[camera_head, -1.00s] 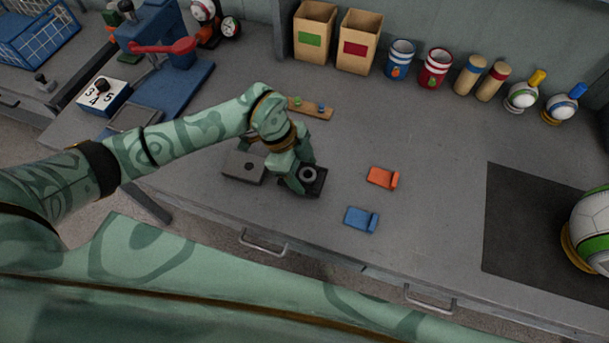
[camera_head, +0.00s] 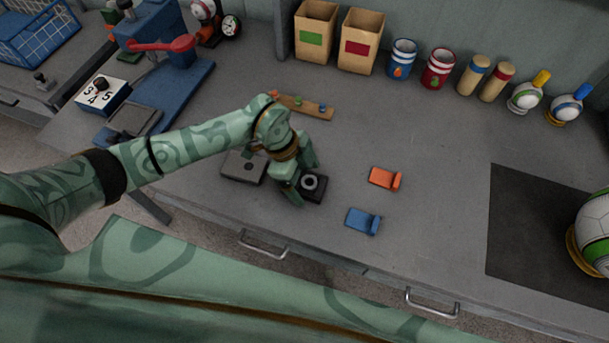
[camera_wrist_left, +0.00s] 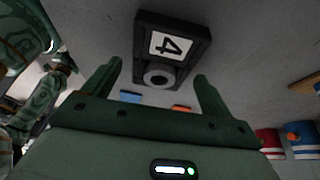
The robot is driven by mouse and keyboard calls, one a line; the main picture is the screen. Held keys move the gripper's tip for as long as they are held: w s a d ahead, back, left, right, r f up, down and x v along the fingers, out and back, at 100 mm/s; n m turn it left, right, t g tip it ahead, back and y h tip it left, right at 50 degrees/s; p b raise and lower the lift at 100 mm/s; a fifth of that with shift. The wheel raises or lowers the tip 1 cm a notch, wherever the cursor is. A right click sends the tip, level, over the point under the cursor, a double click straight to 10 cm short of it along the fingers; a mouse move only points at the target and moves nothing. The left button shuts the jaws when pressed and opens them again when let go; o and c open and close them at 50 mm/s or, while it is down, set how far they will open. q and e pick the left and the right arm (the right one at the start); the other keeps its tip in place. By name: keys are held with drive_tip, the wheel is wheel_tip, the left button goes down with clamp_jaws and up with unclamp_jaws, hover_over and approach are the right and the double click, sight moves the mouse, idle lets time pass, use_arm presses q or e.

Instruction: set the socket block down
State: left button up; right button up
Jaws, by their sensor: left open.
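In the left wrist view the socket block (camera_wrist_left: 180,28) shows a white plate with a black 4 and the ring. My left gripper (camera_head: 303,178) is open at the block's left side in the head view. In the wrist view my left gripper's fingers (camera_wrist_left: 160,72) are spread apart, with the block beyond their tips and clear space beside the ring. My right gripper is not in view.
A grey plate with a hole (camera_head: 243,167) lies left of the block. A wooden strip with coloured pegs (camera_head: 303,106) lies behind it. Orange (camera_head: 384,178) and blue (camera_head: 362,221) pieces lie to the right. The bench between them and the dark mat (camera_head: 525,230) is clear.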

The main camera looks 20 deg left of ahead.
use_arm(q)
drive_tip(key=p+v, duration=0.2)
drive_tip(key=v, duration=1)
drive_tip(key=shift+p, duration=0.4)
drive_tip(key=shift+a, duration=0.15)
